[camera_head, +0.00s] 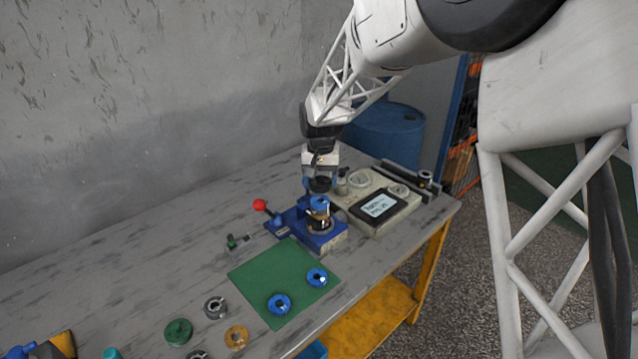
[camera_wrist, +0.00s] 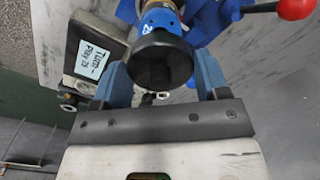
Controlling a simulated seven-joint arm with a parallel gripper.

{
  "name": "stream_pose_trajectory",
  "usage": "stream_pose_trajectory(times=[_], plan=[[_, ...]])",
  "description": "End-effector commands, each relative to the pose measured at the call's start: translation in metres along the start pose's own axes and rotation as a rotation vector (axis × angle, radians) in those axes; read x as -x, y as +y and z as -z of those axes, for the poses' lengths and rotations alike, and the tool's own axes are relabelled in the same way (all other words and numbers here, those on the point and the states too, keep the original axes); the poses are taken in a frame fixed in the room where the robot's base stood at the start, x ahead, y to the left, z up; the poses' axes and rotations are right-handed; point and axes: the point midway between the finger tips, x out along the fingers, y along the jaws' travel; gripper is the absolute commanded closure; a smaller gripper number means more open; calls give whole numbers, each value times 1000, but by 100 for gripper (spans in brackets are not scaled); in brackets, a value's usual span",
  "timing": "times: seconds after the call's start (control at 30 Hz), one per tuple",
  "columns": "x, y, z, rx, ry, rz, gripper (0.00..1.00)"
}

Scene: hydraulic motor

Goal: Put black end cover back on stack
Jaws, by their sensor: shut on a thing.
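The black end cover (camera_head: 320,186) is a dark round disc held between the fingers of my gripper (camera_head: 321,179). In the wrist view the cover (camera_wrist: 160,60) sits between the two blue fingers of my gripper (camera_wrist: 162,72), which are shut on it. The stack (camera_head: 319,211), with a blue ring on top and brass and dark parts below, stands upright in the blue fixture (camera_head: 322,240). The cover is above the stack. In the wrist view the cover hides part of the stack (camera_wrist: 160,20), so I cannot tell if they touch.
A red-knobbed lever (camera_head: 260,205) is left of the stack. A device with a screen (camera_head: 379,205) stands close on the right. A green mat (camera_head: 262,275) with two blue rings lies in front. Several loose round parts lie at front left. The table's back left is clear.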

Motion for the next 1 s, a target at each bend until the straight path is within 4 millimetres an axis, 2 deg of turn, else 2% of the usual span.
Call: stream_pose_trajectory(times=[0.37,1.0], plan=[[-4,0,0,0,1,0,66],[-33,0,0,0,1,0,66]])
